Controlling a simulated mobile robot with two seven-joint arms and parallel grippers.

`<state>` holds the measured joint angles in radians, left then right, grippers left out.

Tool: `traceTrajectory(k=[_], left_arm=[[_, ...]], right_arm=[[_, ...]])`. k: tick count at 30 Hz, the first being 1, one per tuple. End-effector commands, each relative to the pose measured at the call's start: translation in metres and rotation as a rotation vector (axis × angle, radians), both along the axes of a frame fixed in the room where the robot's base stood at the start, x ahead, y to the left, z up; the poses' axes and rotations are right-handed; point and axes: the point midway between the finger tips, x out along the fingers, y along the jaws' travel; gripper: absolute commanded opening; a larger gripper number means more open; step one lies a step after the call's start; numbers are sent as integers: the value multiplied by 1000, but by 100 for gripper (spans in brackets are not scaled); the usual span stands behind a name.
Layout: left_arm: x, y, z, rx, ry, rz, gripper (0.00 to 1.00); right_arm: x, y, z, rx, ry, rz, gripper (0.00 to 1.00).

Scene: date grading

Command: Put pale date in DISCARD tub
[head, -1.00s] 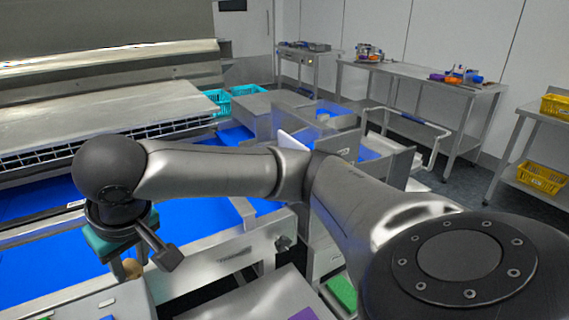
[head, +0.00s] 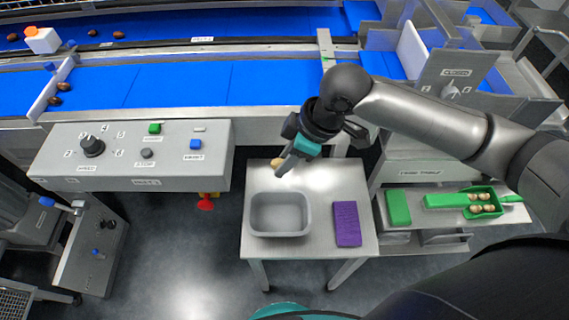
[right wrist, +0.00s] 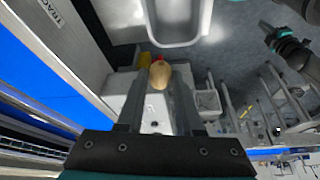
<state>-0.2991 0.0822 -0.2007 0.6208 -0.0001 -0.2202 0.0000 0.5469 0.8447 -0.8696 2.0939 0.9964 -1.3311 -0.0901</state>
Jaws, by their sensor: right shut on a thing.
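The pale date (head: 277,162) is held at the tips of my right gripper (head: 287,165). It also shows between the two fingers in the right wrist view (right wrist: 158,75). A grey tub (head: 280,233) stands on a small steel table; I see no readable label on it. The gripper and date are above the table's back part, just behind the tub's far rim and not over its opening. The tub (right wrist: 175,44) shows beyond the fingertips in the right wrist view. A dark and teal arm end, apparently my left gripper (right wrist: 270,35), shows there at upper right; its jaws are unclear.
A purple cloth (head: 347,223) lies right of the tub on the steel table (head: 330,180). A green scoop (head: 483,207) with several pale dates lies farther right. A control box (head: 130,165) and the blue conveyor (head: 180,85) are behind and left.

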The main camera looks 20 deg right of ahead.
Motion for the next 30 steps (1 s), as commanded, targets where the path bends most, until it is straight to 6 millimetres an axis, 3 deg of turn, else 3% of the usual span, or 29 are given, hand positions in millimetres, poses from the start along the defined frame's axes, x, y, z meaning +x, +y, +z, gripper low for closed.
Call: traceTrajectory(k=[6, 14, 30], left_arm=[[-1, 0, 14, 0, 1, 1, 0], [-1, 0, 13, 0, 2, 2, 0], [-2, -1, -35, -2, 2, 2, 0]], right_arm=[[-15, 7, -12, 1, 2, 180, 16], [-20, 9, -20, 0, -2, 244, 16], [-19, 8, -59, -2, -3, 242, 16]])
